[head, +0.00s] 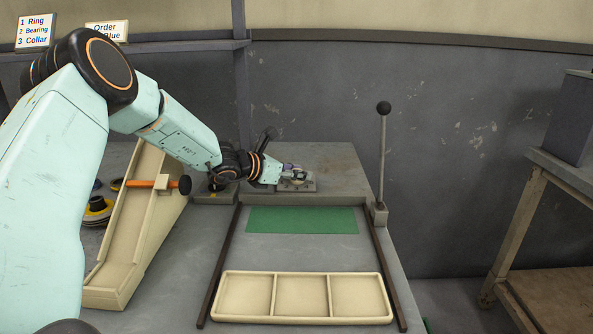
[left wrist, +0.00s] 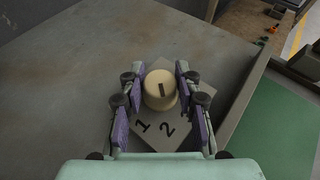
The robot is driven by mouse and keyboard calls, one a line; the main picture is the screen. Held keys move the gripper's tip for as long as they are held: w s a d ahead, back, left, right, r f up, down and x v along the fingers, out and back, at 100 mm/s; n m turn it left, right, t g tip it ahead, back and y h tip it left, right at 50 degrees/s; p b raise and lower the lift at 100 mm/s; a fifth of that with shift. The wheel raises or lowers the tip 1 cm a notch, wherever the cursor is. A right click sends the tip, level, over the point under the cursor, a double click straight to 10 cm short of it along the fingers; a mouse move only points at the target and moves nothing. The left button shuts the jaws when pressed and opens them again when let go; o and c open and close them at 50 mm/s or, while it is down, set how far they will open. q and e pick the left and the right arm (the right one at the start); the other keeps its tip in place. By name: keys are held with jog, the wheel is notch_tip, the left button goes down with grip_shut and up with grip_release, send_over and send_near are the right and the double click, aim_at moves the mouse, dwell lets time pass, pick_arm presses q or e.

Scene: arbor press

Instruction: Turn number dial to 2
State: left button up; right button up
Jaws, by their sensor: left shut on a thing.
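The number dial is a cream round knob (left wrist: 160,90) with a short dark mark on its top. It stands on a grey plate (left wrist: 155,142) printed with 1 and 2; a further figure beside the right finger is mostly hidden. The mark runs roughly up and down the wrist picture; I cannot tell which number it indicates. My left gripper (left wrist: 161,93) is shut on the knob, with a purple-padded finger on each side. In the head view, my left gripper (head: 291,170) is over the plate (head: 300,187) at the back of the bench. My right gripper is not in view.
A black-knobbed lever (head: 382,150) stands upright at the bench's right. A cream three-part tray (head: 301,320) lies in front between dark rails, with a green mat (head: 302,220) behind it. A cream chute (head: 135,230) and yellow-black rings (head: 97,211) are at the left.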

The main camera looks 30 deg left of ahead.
pick_arm(q)
jog(key=shift+r, duration=0.15)
jog(key=o, duration=1.2)
jog(key=shift+c, duration=0.2)
notch_tip(320, 180, up, 10)
jog(key=shift+f, duration=0.1)
